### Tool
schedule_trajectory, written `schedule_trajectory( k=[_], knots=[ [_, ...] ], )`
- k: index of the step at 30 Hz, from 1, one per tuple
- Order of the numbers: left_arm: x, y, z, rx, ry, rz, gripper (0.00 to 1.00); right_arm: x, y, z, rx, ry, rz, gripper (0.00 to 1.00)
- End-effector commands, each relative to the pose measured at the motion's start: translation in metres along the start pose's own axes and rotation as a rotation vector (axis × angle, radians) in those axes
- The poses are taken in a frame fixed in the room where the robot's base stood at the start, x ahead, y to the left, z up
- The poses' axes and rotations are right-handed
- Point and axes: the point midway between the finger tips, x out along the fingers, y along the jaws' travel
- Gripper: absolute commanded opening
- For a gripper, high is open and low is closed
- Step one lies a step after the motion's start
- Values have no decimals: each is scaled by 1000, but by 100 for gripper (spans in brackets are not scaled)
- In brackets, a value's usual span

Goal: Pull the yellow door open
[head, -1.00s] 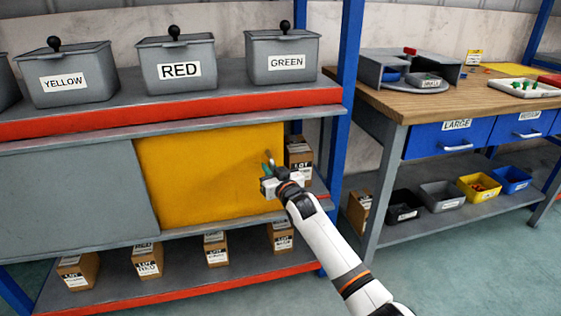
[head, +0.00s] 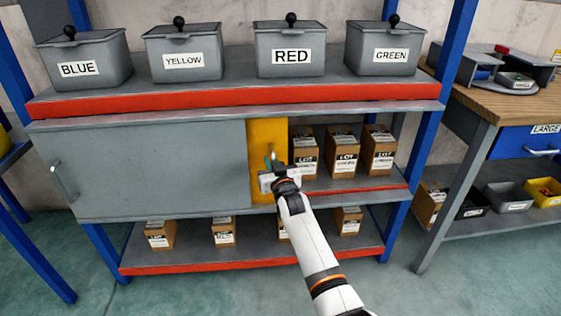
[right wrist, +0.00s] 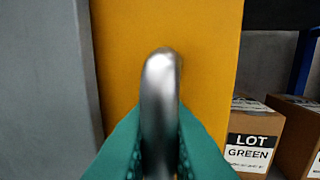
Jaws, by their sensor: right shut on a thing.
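The yellow door (head: 260,135) is a sliding panel in the shelf's middle level. Only a narrow strip of it shows, at the right edge of the grey door (head: 150,168), and the rest is hidden behind that grey door. My right gripper (head: 272,168) is at the yellow door. In the right wrist view its green fingers (right wrist: 160,150) are shut on the door's metal handle (right wrist: 160,100), with the yellow door (right wrist: 210,50) right behind. My left gripper is not in view.
Several LOT boxes (head: 341,152) stand in the opened compartment right of the yellow door. Lidded grey bins (head: 291,52) line the top shelf. A blue post (head: 425,140) bounds the shelf on the right, with a wooden workbench (head: 490,95) beyond.

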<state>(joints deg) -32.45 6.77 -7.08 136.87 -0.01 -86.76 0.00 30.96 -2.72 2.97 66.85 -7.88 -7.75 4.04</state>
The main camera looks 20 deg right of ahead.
Motion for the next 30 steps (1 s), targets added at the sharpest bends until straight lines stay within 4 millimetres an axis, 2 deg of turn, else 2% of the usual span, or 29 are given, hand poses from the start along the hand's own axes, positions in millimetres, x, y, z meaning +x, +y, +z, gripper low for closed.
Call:
schedule_trajectory(
  k=[6, 18, 19, 22, 30],
  knots=[
    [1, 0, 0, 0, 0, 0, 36, 2, 9, 0, 0, 0, 0, 0],
    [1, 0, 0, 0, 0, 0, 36, 2, 10, 0, 0, -1, 0, 0],
    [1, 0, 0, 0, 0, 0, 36, 2, 10, 0, 0, -1, 0, 17],
    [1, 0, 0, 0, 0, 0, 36, 2, 10, 0, 0, -1, -1, 34],
    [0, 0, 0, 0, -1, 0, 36, 2, 9, 0, 0, -1, -1, 34]
  ],
)
